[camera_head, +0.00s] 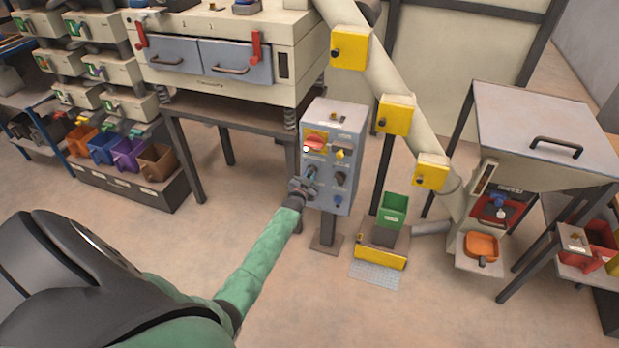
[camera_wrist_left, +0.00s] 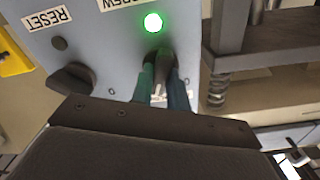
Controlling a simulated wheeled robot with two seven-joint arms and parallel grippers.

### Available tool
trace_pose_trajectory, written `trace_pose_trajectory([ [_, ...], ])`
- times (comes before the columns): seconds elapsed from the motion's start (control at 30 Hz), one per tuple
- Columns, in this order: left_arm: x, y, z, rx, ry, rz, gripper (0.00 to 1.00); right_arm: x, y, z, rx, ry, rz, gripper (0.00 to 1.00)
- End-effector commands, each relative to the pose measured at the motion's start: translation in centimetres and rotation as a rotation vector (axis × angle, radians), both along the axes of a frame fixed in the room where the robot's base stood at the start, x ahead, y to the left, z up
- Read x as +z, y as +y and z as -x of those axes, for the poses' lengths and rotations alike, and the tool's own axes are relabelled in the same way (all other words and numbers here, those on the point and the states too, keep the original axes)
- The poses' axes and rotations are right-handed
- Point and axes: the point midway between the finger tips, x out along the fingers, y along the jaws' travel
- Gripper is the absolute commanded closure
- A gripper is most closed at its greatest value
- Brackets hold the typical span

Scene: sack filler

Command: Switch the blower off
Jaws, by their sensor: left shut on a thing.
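The grey control box (camera_head: 345,118) stands on a post in the middle of the head view. Its front has a red button on a yellow plate (camera_head: 317,137) and several knobs. My left gripper (camera_head: 308,182) reaches the lower left of this front. In the left wrist view its two fingers (camera_wrist_left: 165,82) are shut on a dark switch knob (camera_wrist_left: 160,58). A lit green lamp (camera_wrist_left: 153,22) is beside the knob. The label by the fingers is mostly hidden, so I cannot tell whether this is the blower switch. My right gripper is not in view.
A sloping tube with yellow boxes (camera_head: 396,115) runs just right of the control box. The floor in front is clear.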

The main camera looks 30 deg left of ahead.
Motion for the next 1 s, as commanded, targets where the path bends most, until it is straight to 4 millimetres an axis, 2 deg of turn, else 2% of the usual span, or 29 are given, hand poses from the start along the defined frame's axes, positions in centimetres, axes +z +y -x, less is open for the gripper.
trace_pose_trajectory([
  [0.5,-0.3,0.2,0.1,-0.001,-0.113,0.477,1.00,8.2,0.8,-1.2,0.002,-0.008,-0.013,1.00],
  [1.0,-0.3,0.3,0.1,-0.001,-0.214,0.895,1.00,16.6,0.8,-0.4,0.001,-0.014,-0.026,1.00],
])
